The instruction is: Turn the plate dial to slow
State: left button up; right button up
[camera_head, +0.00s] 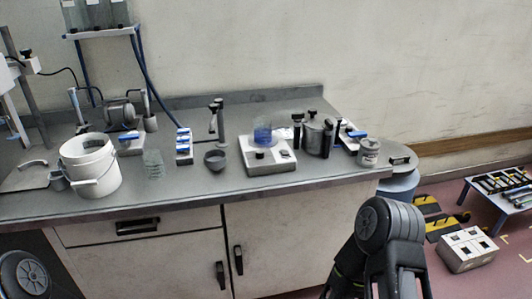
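A white plate unit (270,170) stands on the grey bench, right of the picture's middle. A clear vessel with blue contents (262,131) stands on its top. A small black dial (260,154) shows on its front left part, with a small dark patch (284,154) to its right. The dial's markings and setting are too small to read. Part of my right arm shows at the lower right, in front of the bench, and part of my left arm shows at the lower left corner. Neither gripper can be seen, and nothing of mine touches the plate unit.
A dark bowl (215,160) and a stand (219,125) are left of the plate unit. A metal pot with black clamps (314,137) and a lidded tub (369,152) are to its right. A white bucket (90,168) stands farther left. The bench front (180,203) before the plate unit is clear.

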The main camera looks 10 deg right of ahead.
aim_at(259, 155)
jog(key=i+j, duration=0.1)
jog(key=i, duration=0.2)
jog(key=i+j, duration=0.1)
jog(key=i, duration=0.2)
jog(key=z, duration=1.75)
